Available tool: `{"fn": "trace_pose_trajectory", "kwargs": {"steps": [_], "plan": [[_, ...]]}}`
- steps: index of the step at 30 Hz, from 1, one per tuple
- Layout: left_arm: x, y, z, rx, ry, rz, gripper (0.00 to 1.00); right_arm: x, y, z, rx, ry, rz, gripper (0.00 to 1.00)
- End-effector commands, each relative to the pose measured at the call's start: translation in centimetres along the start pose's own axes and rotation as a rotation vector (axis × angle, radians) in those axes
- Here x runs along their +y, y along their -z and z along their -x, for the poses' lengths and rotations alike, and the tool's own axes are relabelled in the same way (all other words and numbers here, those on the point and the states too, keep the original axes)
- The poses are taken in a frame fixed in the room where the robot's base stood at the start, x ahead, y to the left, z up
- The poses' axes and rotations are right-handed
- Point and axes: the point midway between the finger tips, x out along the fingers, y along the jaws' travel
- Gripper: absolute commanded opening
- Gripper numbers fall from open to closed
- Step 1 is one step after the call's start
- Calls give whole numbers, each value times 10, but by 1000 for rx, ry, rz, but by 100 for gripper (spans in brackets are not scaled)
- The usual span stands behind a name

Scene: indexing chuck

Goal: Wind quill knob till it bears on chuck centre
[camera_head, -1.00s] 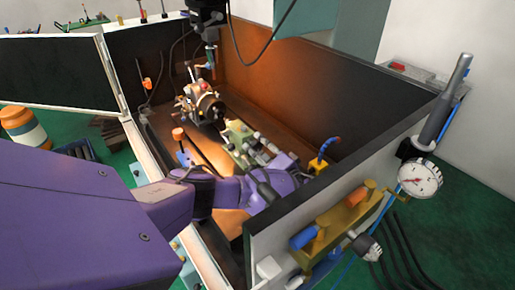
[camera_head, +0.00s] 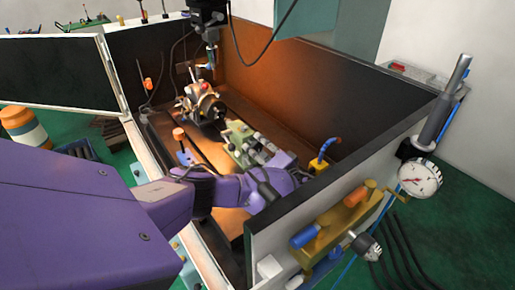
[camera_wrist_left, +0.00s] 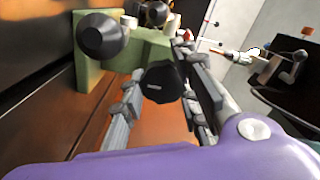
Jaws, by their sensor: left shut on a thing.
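The indexing chuck (camera_head: 203,101), grey metal with a red knob on top, stands inside the machine enclosure. The green tailstock (camera_head: 238,136) sits in front of it on the bed. My left gripper (camera_head: 262,150) reaches down at the tailstock's near end. In the left wrist view, its grey fingers (camera_wrist_left: 163,98) are on both sides of a dark round knob, the quill knob (camera_wrist_left: 160,82), and shut on it. A second black knob (camera_wrist_left: 102,37) sits beside it on the green body. The contact between quill and chuck centre is too small to tell. My right gripper is not in view.
An orange-topped lever (camera_head: 179,134) stands left of the tailstock, and a yellow block with a blue hose (camera_head: 320,165) stands to the right. The enclosure's front wall (camera_head: 330,185) rises close to my arm. A dial gauge (camera_head: 419,178) is mounted outside it.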

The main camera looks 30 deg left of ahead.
Motion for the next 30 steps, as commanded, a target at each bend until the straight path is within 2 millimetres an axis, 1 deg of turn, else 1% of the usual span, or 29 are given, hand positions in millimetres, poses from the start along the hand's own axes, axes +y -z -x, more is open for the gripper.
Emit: {"fn": "trace_pose_trajectory", "kwargs": {"steps": [11, 17, 23, 30], "plan": [[3, 0, 2, 3, -8, -20, 3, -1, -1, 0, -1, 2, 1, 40], [4, 0, 3, 4, -9, -59, 3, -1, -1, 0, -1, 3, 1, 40], [4, -1, 3, 5, -11, -167, 3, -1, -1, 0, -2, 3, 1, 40], [4, -3, 3, 5, -12, -382, 3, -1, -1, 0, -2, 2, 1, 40]]}}
